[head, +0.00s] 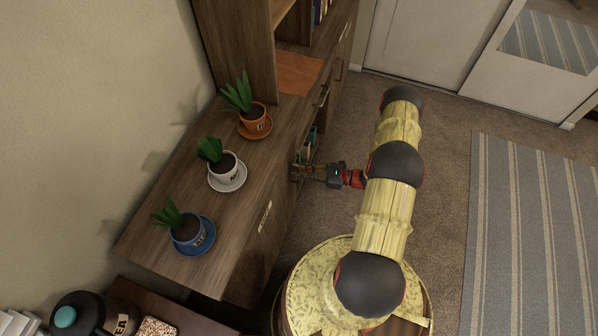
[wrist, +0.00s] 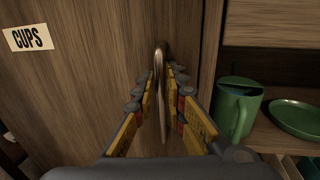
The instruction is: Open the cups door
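The cups door is a brown wood-grain panel (wrist: 85,85) with a "CUPS" label (wrist: 28,37) at its upper left in the wrist view. The label also shows on the cabinet front in the head view (head: 264,217). An upright, thin brass-coloured handle (wrist: 161,85) stands out near the door's right side. My gripper (wrist: 163,72) has one finger on each side of this handle, with the tips close to it. I cannot tell whether the fingers touch it. The door looks closed. In the head view my gripper (head: 297,172) is at the cabinet front, and its fingertips are hard to make out.
Right of the door is an open shelf with a green mug (wrist: 237,105) and a green plate (wrist: 297,118). Three potted plants on saucers, orange (head: 253,122), white (head: 227,172) and blue (head: 190,235), stand on the cabinet top. Carpet (head: 325,215) lies clear before the cabinet.

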